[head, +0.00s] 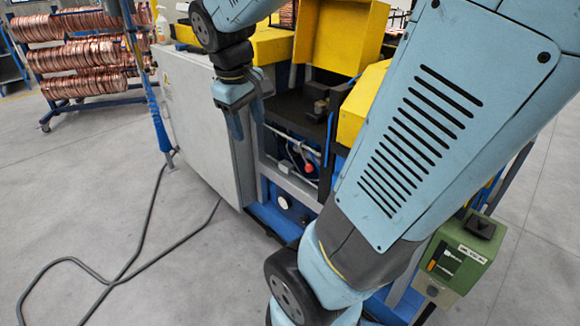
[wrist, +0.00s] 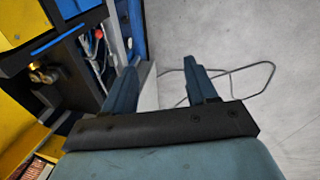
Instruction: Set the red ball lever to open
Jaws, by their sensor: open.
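The red ball (head: 309,168) of the lever sits inside the open bay of the blue machine, below the dark shelf. It is small in the head view, and the lever's angle is hard to tell. The red ball also shows in the wrist view (wrist: 99,34), left of and beyond my left-hand finger. My gripper (head: 248,125) points down in front of the bay, up and left of the ball and apart from it. In the wrist view my gripper (wrist: 160,75) has its fingers spread with nothing between them.
A grey cabinet door (head: 205,130) stands just left of the bay. Yellow covers (head: 340,35) are above. A green box (head: 458,255) is at the lower right. Copper coils (head: 75,55) stand on a rack at the back left. A cable (head: 125,255) lies on the open floor.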

